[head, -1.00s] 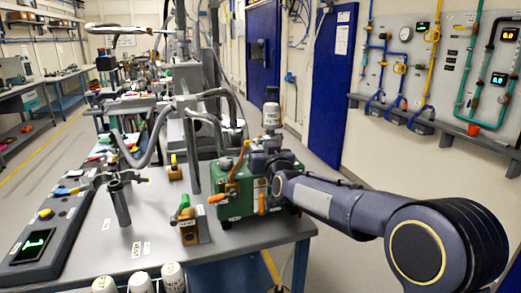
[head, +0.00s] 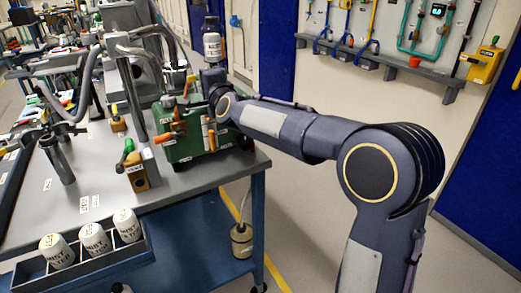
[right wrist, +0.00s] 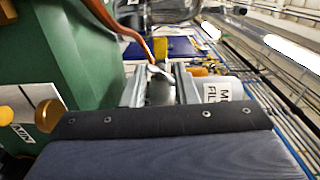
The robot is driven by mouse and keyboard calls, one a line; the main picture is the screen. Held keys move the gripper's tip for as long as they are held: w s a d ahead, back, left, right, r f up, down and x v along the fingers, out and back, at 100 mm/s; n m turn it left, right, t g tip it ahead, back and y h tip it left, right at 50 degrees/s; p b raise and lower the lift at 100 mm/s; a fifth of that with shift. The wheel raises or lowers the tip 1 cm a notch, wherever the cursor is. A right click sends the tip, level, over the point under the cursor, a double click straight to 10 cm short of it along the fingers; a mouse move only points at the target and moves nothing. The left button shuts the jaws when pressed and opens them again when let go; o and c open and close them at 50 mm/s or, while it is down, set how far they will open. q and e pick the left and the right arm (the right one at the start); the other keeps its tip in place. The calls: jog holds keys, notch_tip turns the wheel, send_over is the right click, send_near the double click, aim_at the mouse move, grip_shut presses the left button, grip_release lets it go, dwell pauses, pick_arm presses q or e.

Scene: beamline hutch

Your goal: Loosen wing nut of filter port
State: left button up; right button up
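A green box-shaped unit (head: 185,150) with orange-handled levers stands near the right edge of the grey bench. A white canister (head: 212,46) with a dark top stands above its back end; a white canister labelled "FIL" (right wrist: 222,90) shows in the right wrist view. My right gripper (head: 204,92) is at the unit's upper right, its fingertips largely hidden. In the right wrist view its fingers (right wrist: 160,88) are apart, with a grey cylindrical part and a small pale bent piece between or just beyond them. I cannot tell whether they touch it, or clearly make out the wing nut.
A dark tray (head: 90,268) of white labelled canisters lies at the bench front. A wooden block with a green handle (head: 136,170) and a metal post (head: 58,160) stand on the bench. A jug (head: 241,240) sits below. Floor right of the bench is clear.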

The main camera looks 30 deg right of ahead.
jog(key=m+b, duration=0.1)
jog(key=m, duration=0.5)
jog(key=shift+r+m, duration=0.1)
jog(key=shift+m, duration=0.3)
jog(key=shift+s+r+m, duration=0.15)
jog(key=shift+s+m, duration=0.2)
jog(key=shift+m, duration=0.15)
jog(key=s+f+n+g+y+p, duration=0.1)
jog(key=s+n+g+y+p, duration=0.3)
jog(key=s, duration=2.6)
jog(key=n+g+p, duration=0.4)
jog(key=n+p, duration=0.7)
jog(key=n, duration=0.1)
jog(key=shift+s+d+f+n, duration=0.15)
jog(key=shift+s+f+n, duration=0.05)
jog(key=shift+s+n, duration=0.15)
jog(key=shift+w+d, duration=0.1)
